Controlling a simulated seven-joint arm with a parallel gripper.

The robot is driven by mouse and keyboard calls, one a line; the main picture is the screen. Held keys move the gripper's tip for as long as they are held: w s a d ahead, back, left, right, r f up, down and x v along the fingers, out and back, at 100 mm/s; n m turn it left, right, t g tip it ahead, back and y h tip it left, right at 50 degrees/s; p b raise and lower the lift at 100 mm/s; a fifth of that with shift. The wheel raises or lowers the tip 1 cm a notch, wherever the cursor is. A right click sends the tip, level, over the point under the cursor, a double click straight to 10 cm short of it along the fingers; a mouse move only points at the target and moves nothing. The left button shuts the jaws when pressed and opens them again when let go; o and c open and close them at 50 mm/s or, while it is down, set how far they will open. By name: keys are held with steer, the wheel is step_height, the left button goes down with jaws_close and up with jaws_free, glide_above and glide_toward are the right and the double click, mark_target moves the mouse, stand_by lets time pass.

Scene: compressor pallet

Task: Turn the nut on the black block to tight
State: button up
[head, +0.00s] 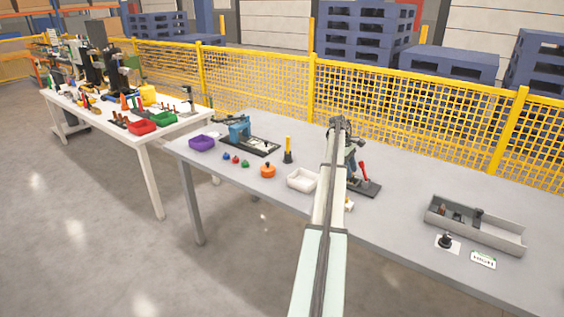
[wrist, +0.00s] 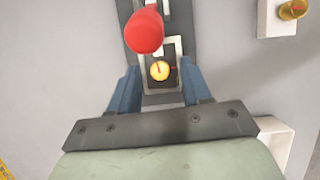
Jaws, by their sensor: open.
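In the wrist view a round yellow nut (wrist: 159,71) sits on the black block (wrist: 172,84). A thin red line on the nut points roughly to the top of the picture. A small red mark shows on the block to the nut's right. My gripper (wrist: 159,78) is open, its two blue fingers apart on either side of the block. The nut appears between the fingertips; I cannot tell the height gap, and I see no contact. In the head view my arm hides the block and the nut.
A red-tipped lever (wrist: 145,30) rises close beyond the nut; it also shows in the head view (head: 364,170). A brass knob (wrist: 292,9) sits on a white block (wrist: 269,20). A white bin (head: 301,180) stands left of my arm, a grey tray (head: 500,238) far right.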

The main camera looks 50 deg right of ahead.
steer(key=n, duration=0.1)
steer(key=n+h, duration=0.1)
steer(key=n, duration=0.1)
steer(key=shift+s+a+n, duration=0.1)
steer(key=shift+a+n, duration=0.15)
steer(key=shift+n, duration=0.05)
steer(key=n+h, duration=0.1)
steer(key=n, duration=0.1)
steer(key=n+t, duration=0.1)
steer(key=n, duration=0.1)
steer(key=shift+s+a+h, duration=0.1)
steer(key=shift+a+h, duration=0.05)
steer(key=shift+h, duration=0.25)
steer(key=v, duration=1.4)
steer(key=w+a+f+m+t+h, duration=0.1)
steer(key=w+a+f+m, duration=0.2)
steer(key=w+a+m, duration=0.3)
steer(key=w+a+f+m+t+h, duration=0.1)
steer(key=w+a+f+m+t, duration=0.1)
steer(key=w+a+m, duration=0.5)
steer(key=shift+w+a+f+m+h, duration=0.3)
steer(key=shift+w+a+f, duration=0.5)
steer(key=shift+w+a, duration=1.15)
steer(key=shift+w+d, duration=0.3)
steer(key=shift+d, duration=0.1)
